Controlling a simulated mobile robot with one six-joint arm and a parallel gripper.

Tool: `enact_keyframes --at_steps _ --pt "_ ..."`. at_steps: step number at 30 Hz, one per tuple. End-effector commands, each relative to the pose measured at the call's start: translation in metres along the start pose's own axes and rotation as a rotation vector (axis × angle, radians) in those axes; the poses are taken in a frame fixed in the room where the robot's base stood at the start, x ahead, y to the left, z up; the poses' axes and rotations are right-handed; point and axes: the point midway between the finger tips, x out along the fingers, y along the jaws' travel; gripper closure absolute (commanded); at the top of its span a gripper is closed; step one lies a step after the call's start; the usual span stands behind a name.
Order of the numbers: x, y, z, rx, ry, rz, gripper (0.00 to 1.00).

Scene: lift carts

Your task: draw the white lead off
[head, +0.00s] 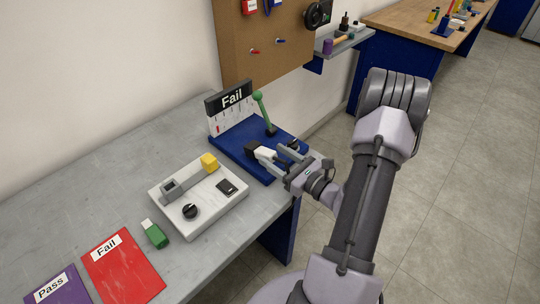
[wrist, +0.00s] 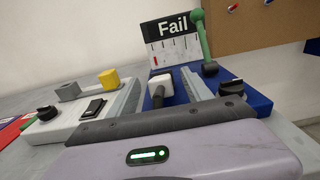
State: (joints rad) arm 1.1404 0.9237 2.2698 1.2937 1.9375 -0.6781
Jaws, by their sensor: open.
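The white lead's plug (head: 266,154) sits low on the blue stand (head: 229,153), by a small black block in the head view. In the wrist view the plug (wrist: 162,78) has a dark stub pointing toward me. My gripper (head: 268,156) is open at the stand. In the wrist view its two pale fingers (wrist: 164,84) lie on either side of the plug, with gaps visible on both sides. I cannot tell how deep the plug sits between them. The plug's far end is hidden.
A green lever (head: 264,112) and a "Fail" gauge panel (head: 231,101) stand behind the plug. A black knob (wrist: 232,88) is close to the right finger. A white control box (head: 213,207) with a yellow block stands left. A green stick (head: 155,233) lies nearer.

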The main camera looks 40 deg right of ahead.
Motion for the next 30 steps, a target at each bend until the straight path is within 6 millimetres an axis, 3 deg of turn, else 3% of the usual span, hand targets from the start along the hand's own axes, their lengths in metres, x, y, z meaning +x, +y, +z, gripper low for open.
enact_keyframes --at_steps 6,14,23,24,25,30 --pt "0.026 0.000 0.000 -0.001 0.000 0.001 0.42" --pt "0.028 0.000 0.000 0.000 0.001 0.000 0.42" --pt "0.028 0.000 0.000 0.000 0.001 0.000 0.99" --pt "0.028 0.000 0.000 0.000 0.001 0.001 1.00" --pt "0.028 0.000 0.000 0.000 0.001 0.001 0.70" --pt "0.028 0.000 0.000 0.000 0.001 0.001 1.00"
